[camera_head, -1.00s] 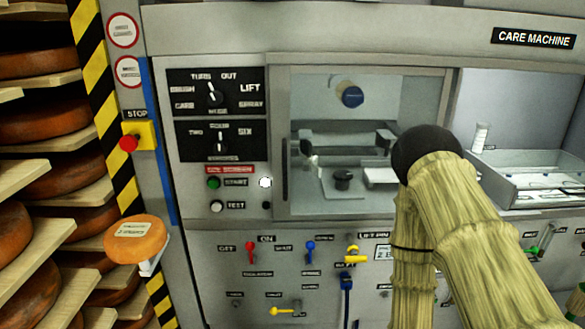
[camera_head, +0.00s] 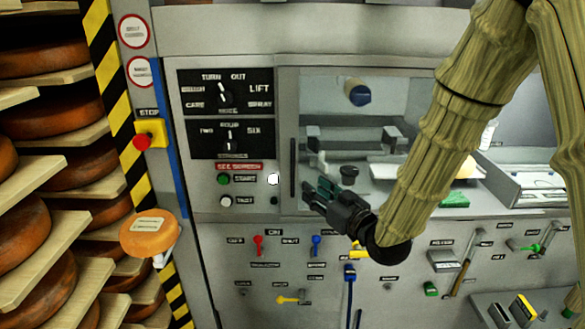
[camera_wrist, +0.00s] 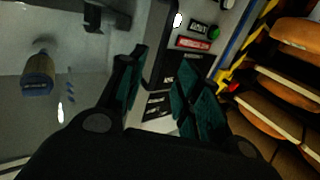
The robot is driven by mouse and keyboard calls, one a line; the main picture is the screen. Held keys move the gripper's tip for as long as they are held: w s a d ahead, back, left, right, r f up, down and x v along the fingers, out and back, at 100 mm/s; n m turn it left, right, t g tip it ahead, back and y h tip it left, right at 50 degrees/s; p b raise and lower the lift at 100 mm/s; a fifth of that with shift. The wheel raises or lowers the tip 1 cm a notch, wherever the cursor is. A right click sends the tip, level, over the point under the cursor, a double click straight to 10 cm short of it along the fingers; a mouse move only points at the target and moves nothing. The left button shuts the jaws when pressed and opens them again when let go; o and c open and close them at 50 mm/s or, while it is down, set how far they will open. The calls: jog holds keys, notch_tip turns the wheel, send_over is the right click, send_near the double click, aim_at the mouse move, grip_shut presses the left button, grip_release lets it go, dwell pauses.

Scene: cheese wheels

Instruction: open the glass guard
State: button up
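The glass guard (camera_head: 385,105) is the clear pane across the front of the care machine's chamber. A dark upright bar (camera_head: 292,167), which looks like its handle, stands at the pane's left edge. The pane looks closed. My gripper (camera_head: 312,192) is in front of the pane's lower left, just right of the bar and pointing left toward it. In the wrist view, its two teal fingers (camera_wrist: 166,70) are apart, with a dark strip and part of the panel showing between them. I cannot tell whether the strip is the handle or whether anything touches it.
Left of the pane is a control panel with dials (camera_head: 225,94) and a green start button (camera_head: 223,180). Levers, including a red one (camera_head: 258,243), sit below. A stop button (camera_head: 143,140) and cheese shelves (camera_head: 55,160) stand at the left. A blue-capped knob (camera_head: 358,94) shows behind the glass.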

aim_at(294, 172)
jog(key=p+x, duration=0.1)
jog(key=x, duration=0.2)
jog(key=p+x, duration=0.1)
jog(key=x, duration=0.3)
jog(key=r+p+x, duration=0.1)
jog(key=x, duration=0.3)
jog(key=shift+s+a+p, duration=0.1)
jog(key=shift+a+p, duration=0.1)
jog(key=shift+p, duration=0.15)
grip_shut()
